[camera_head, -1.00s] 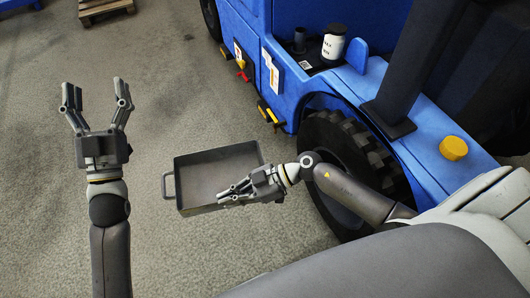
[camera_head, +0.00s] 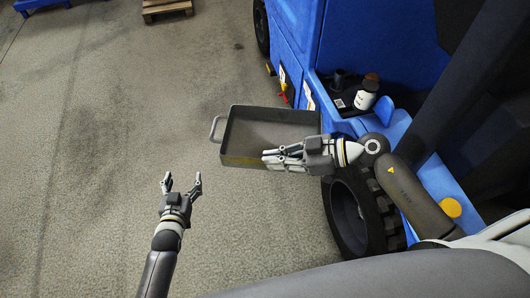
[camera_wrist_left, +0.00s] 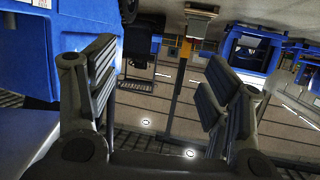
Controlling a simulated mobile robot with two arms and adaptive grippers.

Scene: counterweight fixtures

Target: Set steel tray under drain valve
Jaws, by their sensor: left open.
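The steel tray (camera_head: 232,137) is a dark grey, shallow rectangular pan with a loop handle on its left side. It is at the middle of the head view, beside the blue machine. My right gripper (camera_head: 265,159) lies across the tray's near right part and hides some of its rim; whether its fingers grip the tray does not show. My left gripper (camera_head: 182,182) is open and empty, apart from the tray at lower left; its spread fingers show in the left wrist view (camera_wrist_left: 160,100). A small red part (camera_head: 284,99) sits on the machine's side; no drain valve is clearly identifiable.
The blue machine (camera_head: 330,45) fills the upper right, with a black tyre (camera_head: 350,215) below my right arm. A white bottle (camera_head: 366,95) stands on its ledge. A wooden pallet (camera_head: 167,8) lies at the back. The floor on the left is clear.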

